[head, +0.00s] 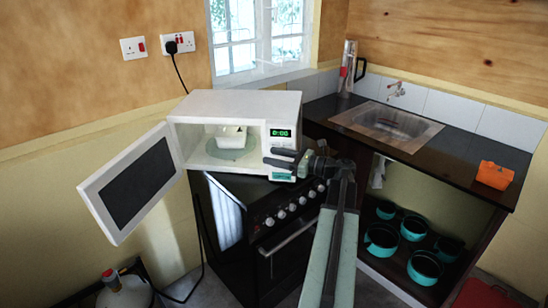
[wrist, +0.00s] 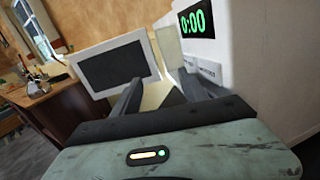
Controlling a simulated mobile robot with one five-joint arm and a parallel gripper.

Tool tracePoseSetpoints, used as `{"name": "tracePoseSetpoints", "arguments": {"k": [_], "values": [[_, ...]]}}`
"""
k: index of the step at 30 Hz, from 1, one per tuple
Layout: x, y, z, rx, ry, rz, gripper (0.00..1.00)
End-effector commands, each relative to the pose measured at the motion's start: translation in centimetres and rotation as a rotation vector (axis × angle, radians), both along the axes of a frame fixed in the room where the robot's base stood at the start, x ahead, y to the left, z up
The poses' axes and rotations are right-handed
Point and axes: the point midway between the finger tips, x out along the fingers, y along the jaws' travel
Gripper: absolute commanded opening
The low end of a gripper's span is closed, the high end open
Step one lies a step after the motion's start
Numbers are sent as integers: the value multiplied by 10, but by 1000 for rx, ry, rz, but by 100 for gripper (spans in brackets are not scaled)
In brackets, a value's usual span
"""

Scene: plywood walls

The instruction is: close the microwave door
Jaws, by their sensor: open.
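The white microwave (head: 240,104) stands on the black stove. Its door (head: 135,185), white-framed with a dark window, hangs wide open to the left. In the wrist view the door (wrist: 112,66) shows ahead, beyond my fingers, and the microwave's control panel (wrist: 212,68) is close on the right. My gripper (head: 269,157) is open and empty, in front of the control panel side, with its fingers pointing left. It is well apart from the door. Whether it touches the microwave front I cannot tell. A white container (head: 231,136) sits inside on the turntable.
The stove (head: 268,225) is under the microwave. A counter with a sink (head: 388,125), an orange box (head: 494,175) and a tall flask (head: 347,68) is at right. Turquoise pots (head: 414,228) fill the shelf below. A gas cylinder (head: 122,290) stands at lower left.

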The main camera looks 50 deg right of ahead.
Motion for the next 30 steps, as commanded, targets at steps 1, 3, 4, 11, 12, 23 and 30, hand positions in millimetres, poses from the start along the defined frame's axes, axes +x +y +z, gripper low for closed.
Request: {"name": "tracePoseSetpoints", "arguments": {"k": [1,3,4,11,12,23,30], "values": [[0,0,0,0,0,0,51],[0,0,0,0,0,0,51],[0,0,0,0,0,0,51],[0,1,0,0,0,1,0],[0,1,0,0,0,1,0],[1,1,0,0,0,2,0],[1,1,0,0,0,2,0]]}}
